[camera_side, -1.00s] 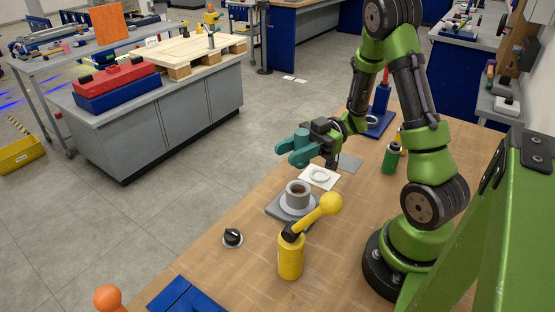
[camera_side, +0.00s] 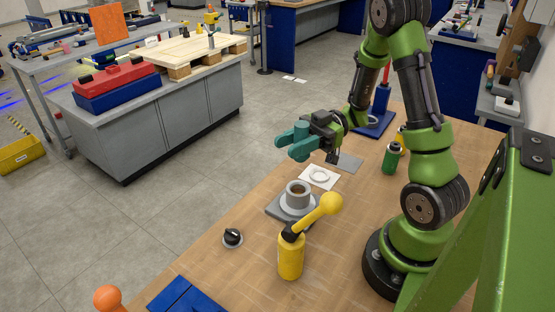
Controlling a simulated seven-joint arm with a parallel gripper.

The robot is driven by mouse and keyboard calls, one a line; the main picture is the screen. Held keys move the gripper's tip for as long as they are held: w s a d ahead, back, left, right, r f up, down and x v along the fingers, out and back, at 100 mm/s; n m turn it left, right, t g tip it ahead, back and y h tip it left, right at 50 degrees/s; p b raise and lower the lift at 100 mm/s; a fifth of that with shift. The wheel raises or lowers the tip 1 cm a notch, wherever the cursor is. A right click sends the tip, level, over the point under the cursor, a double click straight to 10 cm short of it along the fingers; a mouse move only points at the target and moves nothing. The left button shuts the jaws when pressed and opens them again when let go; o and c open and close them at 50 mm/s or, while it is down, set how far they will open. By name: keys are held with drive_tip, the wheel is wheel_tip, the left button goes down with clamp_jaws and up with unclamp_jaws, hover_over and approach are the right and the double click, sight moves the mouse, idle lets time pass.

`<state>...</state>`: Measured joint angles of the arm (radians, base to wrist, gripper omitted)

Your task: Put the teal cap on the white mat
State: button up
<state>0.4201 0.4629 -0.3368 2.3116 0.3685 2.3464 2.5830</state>
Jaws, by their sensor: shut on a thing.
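My gripper (camera_side: 320,140), dark grey, is in the air above the far left edge of the wooden table. The teal cap (camera_side: 295,142), a lobed piece, is at the gripper's left side, and the gripper appears shut on it. The exact contact of the fingers is hidden. The white mat (camera_side: 307,183) lies flat on the table below and slightly right of the cap, with a pale ring shape on it. The cap is apart from the mat.
A grey cup (camera_side: 298,197) stands on a grey base just in front of the mat. A yellow bottle with a round-ended arm (camera_side: 290,257) stands nearer. A grey plate (camera_side: 347,163) lies behind the mat. A green bottle (camera_side: 391,160) stands right. A black knob (camera_side: 232,238) is near the left edge.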

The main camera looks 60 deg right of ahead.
drive_tip(key=w+r+m+t+h, duration=0.1)
drive_tip(key=w+r+t, duration=0.1)
drive_tip(key=w, duration=0.4)
drive_tip(key=w+r+m+t+h, duration=0.1)
drive_tip(key=w+r+m+t, duration=0.1)
drive_tip(key=w, duration=0.4)
drive_tip(key=shift+a+m+t+h, duration=0.3)
drive_tip(key=shift+a+t, duration=0.15)
drive_tip(key=shift+t, duration=0.05)
drive_tip(key=s+d+f, duration=0.2)
drive_tip(key=s+d, duration=0.2)
drive_tip(key=d, duration=0.1)
drive_tip(key=s+a+f+n+g+y, duration=0.2)
drive_tip(key=s+a+n+g, duration=0.1)
drive_tip(key=s, duration=0.5)
drive_tip(key=shift+a+n+g+y, duration=0.3)
drive_tip(key=shift+a+g, duration=0.3)
drive_tip(key=shift+g, duration=0.4)
